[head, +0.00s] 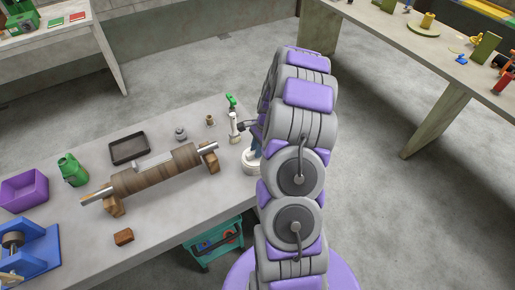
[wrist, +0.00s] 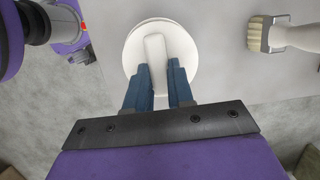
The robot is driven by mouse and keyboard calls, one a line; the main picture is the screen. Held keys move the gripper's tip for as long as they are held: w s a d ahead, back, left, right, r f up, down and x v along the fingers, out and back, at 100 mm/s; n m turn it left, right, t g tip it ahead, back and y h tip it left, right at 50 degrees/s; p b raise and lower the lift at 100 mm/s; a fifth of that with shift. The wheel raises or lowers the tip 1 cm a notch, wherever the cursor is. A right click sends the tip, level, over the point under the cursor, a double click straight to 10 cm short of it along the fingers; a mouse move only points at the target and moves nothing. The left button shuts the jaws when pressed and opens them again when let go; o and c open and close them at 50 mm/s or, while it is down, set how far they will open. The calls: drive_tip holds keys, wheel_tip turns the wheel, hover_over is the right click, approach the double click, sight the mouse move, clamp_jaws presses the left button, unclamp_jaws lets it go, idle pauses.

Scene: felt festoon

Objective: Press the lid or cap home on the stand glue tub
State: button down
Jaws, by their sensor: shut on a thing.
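The stand glue tub (head: 251,168) is a low white round tub near the right edge of the workbench, partly hidden behind my arm in the head view. In the wrist view a white round lid (wrist: 178,42) with a raised bar grip lies straight ahead of my gripper (wrist: 156,70). The blue fingers are shut on the bar from both sides. The lid is over the tub and covers most of it from above. I cannot tell whether it is fully seated. In the head view my gripper (head: 256,153) is small and mostly hidden by the arm.
A pale-handled brush (wrist: 270,34) lies right of the lid in the wrist view. A teal cart (head: 215,246) stands below the bench edge.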

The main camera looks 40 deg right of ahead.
drive_tip(key=shift+d, duration=0.4)
drive_tip(key=shift+a+r+p, duration=0.15)
drive_tip(key=shift+a+p, duration=0.25)
drive_tip(key=shift+a, duration=0.5)
drive_tip(key=shift+d, duration=0.1)
drive_tip(key=shift+d, duration=0.25)
drive_tip(key=shift+a+p, duration=0.3)
drive_tip(key=shift+a, duration=0.15)
drive_tip(key=shift+d+f+p, duration=0.25)
drive_tip(key=shift+p, duration=0.15)
idle(0.4)
